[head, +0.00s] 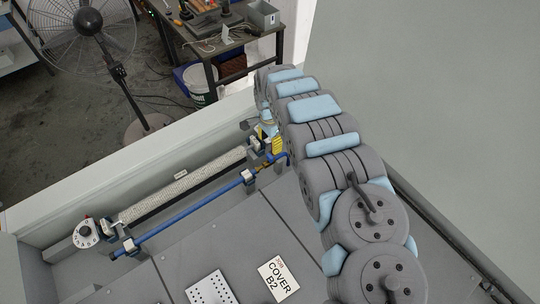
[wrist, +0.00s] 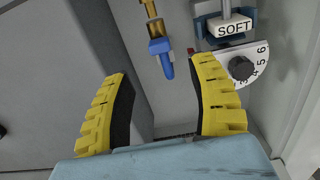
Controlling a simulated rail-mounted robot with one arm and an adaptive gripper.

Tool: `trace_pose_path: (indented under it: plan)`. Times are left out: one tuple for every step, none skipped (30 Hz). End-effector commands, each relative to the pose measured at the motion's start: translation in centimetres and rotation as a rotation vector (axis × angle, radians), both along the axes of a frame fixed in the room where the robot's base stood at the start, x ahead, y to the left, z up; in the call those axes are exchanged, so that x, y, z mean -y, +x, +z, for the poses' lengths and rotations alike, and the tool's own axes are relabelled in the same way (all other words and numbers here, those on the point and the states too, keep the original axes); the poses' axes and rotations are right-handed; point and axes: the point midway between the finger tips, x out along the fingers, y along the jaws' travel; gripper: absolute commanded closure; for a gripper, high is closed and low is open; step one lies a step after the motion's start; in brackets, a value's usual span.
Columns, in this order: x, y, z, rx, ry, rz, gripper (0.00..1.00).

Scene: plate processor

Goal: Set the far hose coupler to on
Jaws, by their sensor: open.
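In the wrist view, my gripper (wrist: 162,75) is open, its two yellow fingers wide apart with nothing between the pads. Beyond the fingertips is a brass fitting (wrist: 152,12) with a blue end piece (wrist: 161,58), which looks like the far hose coupler; it is apart from both fingers. In the head view, my gripper (head: 267,138) is at the far end of the blue pipe (head: 190,211). My arm and fingers partly hide this spot, and I cannot read the coupler's setting.
A numbered dial (wrist: 241,68) and a block marked SOFT (wrist: 233,28) sit right of the fitting. The COVER B2 panel (head: 250,245) is mostly clear.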

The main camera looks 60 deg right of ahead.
Motion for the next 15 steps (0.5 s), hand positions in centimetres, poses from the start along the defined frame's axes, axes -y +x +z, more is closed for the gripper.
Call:
trace_pose_path:
  plan:
    - [-0.1, 0.0, -0.5, 0.000, 0.002, 0.000, 0.41]
    - [-0.1, 0.0, -0.8, 0.000, 0.004, 0.000, 0.41]
    - [-0.1, -0.1, -1.1, -0.002, 0.005, 0.001, 0.41]
    - [-0.1, -0.1, -1.3, -0.002, 0.005, 0.001, 0.41]
    - [-0.1, -0.1, -1.5, -0.002, 0.003, 0.001, 0.41]
    - [0.0, 0.0, -1.7, 0.001, 0.002, 0.001, 0.41]
    - [0.0, 0.0, -1.9, 0.001, 0.000, 0.001, 0.41]
    - [0.0, 0.0, -2.0, 0.002, 0.000, 0.000, 0.41]
    - [0.0, 0.0, -2.3, 0.001, 0.000, 0.000, 0.41]
    - [0.0, 0.0, -2.6, 0.001, 0.000, 0.000, 0.41]
    - [-0.1, -0.1, -2.9, 0.000, 0.001, 0.000, 0.41]
    - [-0.1, -0.1, -3.2, 0.000, 0.002, 0.000, 0.41]
    - [-0.1, 0.0, -3.5, 0.001, 0.003, 0.001, 0.41]
    - [-0.1, 0.0, -3.6, 0.001, 0.003, 0.000, 0.41]
    - [0.0, 0.1, -3.8, 0.003, 0.001, 0.001, 0.41]
